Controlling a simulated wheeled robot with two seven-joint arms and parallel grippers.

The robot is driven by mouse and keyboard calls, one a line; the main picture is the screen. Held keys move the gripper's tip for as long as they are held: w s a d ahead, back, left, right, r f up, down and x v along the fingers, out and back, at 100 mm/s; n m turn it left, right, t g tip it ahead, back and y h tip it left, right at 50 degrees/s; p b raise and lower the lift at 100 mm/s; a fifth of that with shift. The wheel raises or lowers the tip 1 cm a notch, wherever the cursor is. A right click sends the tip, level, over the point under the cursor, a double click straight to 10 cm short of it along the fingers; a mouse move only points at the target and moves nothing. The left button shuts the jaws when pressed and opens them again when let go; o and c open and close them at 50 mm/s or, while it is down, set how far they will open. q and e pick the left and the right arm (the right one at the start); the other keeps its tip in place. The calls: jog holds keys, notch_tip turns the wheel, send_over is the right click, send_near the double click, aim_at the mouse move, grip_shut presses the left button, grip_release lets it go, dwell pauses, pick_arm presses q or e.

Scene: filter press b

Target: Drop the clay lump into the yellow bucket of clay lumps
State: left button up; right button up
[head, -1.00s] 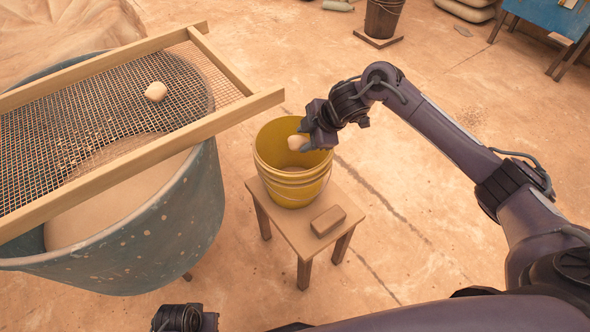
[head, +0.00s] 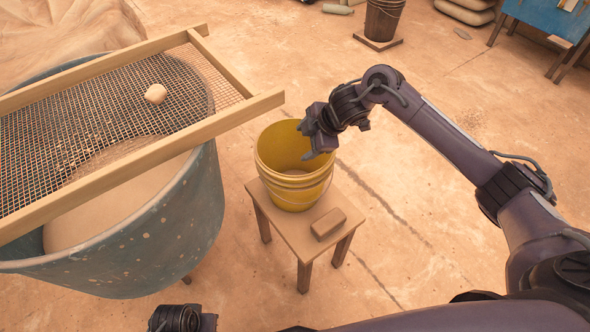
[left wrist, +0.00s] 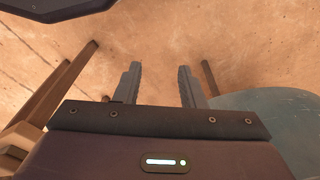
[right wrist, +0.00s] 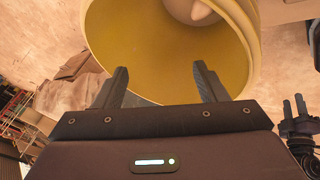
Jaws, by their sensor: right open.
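The yellow bucket (head: 291,194) stands upright on a small wooden stool. My right gripper (head: 312,145) is over the bucket's right rim, tilted down into its mouth, open and empty. In the right wrist view the bucket's yellow inner wall (right wrist: 150,55) fills the space beyond the spread fingers (right wrist: 160,88). A pale clay lump (right wrist: 203,11) shows deep inside, partly cut off by the top of that view. Another pale lump (head: 155,93) lies on the mesh sieve. My left gripper (left wrist: 160,85) has its fingers apart with nothing between them, above the floor.
The wooden-framed sieve (head: 130,165) lies across a large blue-grey tub (head: 170,235) at left. A brown block (head: 328,223) sits on the stool (head: 292,225) in front of the bucket. A dark bucket (head: 382,20) stands at the back. Floor right of the stool is clear.

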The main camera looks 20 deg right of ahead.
pick_arm(q)
jog(key=f, duration=0.1)
jog(key=f+p, duration=0.1)
jog(key=f, duration=0.1)
jog(key=s+a+f, duration=0.1)
jog(key=f, duration=0.1)
pick_arm(e)
jog(key=v, duration=0.7)
jog(key=shift+r, duration=0.35)
jog(key=shift+s+d, duration=0.1)
